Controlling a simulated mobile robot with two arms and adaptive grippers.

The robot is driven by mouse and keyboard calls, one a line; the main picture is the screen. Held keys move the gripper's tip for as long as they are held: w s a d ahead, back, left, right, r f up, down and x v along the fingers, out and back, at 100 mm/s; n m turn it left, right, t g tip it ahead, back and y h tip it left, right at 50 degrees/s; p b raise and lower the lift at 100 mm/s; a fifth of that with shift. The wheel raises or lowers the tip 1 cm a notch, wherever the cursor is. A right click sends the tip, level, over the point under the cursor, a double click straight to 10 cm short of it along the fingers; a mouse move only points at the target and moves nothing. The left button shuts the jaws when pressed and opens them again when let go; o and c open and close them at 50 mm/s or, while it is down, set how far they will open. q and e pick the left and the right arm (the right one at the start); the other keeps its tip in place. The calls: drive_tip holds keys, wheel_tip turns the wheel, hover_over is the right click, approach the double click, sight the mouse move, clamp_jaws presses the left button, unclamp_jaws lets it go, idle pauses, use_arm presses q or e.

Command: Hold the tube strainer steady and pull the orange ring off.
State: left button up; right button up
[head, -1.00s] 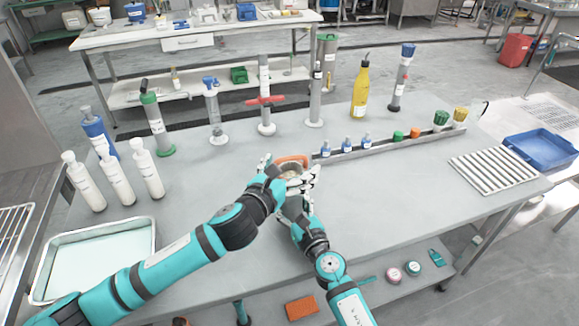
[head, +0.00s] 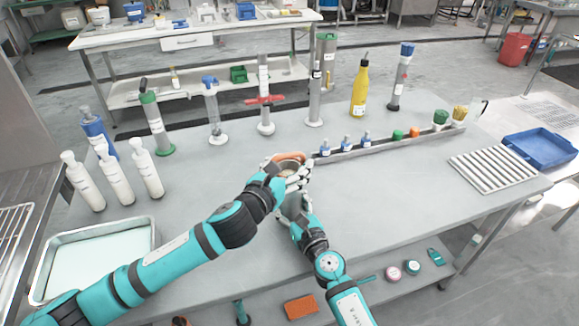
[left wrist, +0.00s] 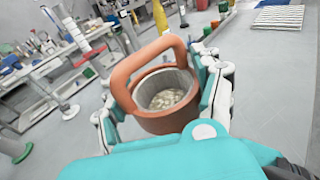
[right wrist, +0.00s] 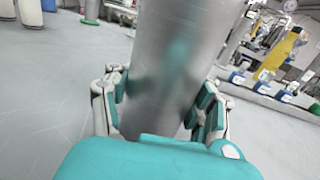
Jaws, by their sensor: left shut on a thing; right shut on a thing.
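The orange ring (left wrist: 165,122) has a raised loop handle (left wrist: 150,65) and shows best in the left wrist view. It sits around the grey mouth of the tube strainer, with pale grainy stuff visible inside. In the head view the ring (head: 289,157) shows just above my left gripper (head: 284,174), which is shut on it from its sides. The tube strainer (right wrist: 165,60) is a grey metal cylinder, upright in the right wrist view. My right gripper (right wrist: 160,92) is shut around it, below the left one. The tube's lower end is hidden.
A long grey rack (head: 390,144) with small bottles and caps stands behind to the right. Several tall cylinders and a yellow bottle (head: 360,92) stand at the back. White bottles (head: 115,178) and a metal tray (head: 95,262) are at left. The table's right middle is clear.

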use_arm(q)
wheel_tip(320, 180, up, 10)
drive_tip(key=shift+f, duration=0.1)
use_arm(e)
drive_tip(key=o, duration=1.7)
drive_tip(key=shift+c, duration=0.2)
